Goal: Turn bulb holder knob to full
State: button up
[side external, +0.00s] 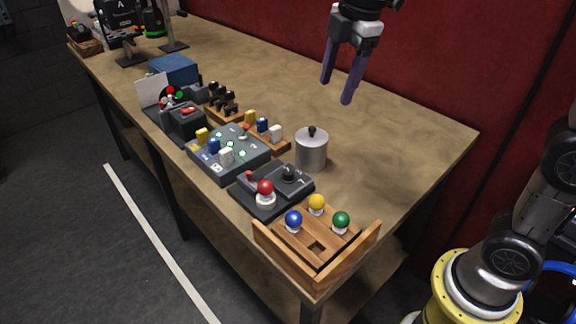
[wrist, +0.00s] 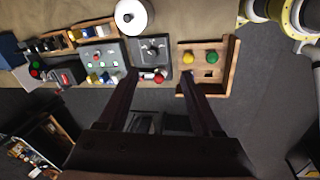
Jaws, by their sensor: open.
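The bulb holder (side external: 262,204) is a dark grey box near the front of the bench, with a red bulb (side external: 265,188) in a white socket. Its round black knob (side external: 289,173) is on the back right part of its top; its exact setting is too small to tell. In the wrist view the knob (wrist: 153,48) and red bulb (wrist: 160,77) show between my fingers. My gripper (side external: 337,90) is open and empty, well above the bench and apart from the holder. It also shows in the wrist view (wrist: 158,74).
A wooden tray (side external: 340,268) with blue, yellow and green bulbs stands right of the holder. A silver lidded pot (side external: 311,150) stands behind it. A grey button panel (side external: 228,157) is on its left. The bench (side external: 400,140) is clear at the back right.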

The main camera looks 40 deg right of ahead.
jog(key=n+g, duration=0.1)
send_over(288, 171)
jog(key=d, duration=0.1)
notch_tip(288, 171, down, 5)
jog(key=shift+n+g, duration=0.3)
jog(key=shift+g, duration=0.3)
jog(key=f, duration=1.1)
jog(key=a+f, duration=0.1)
jog(key=f, duration=0.5)
jog(key=shift+f, duration=0.25)
grip_shut()
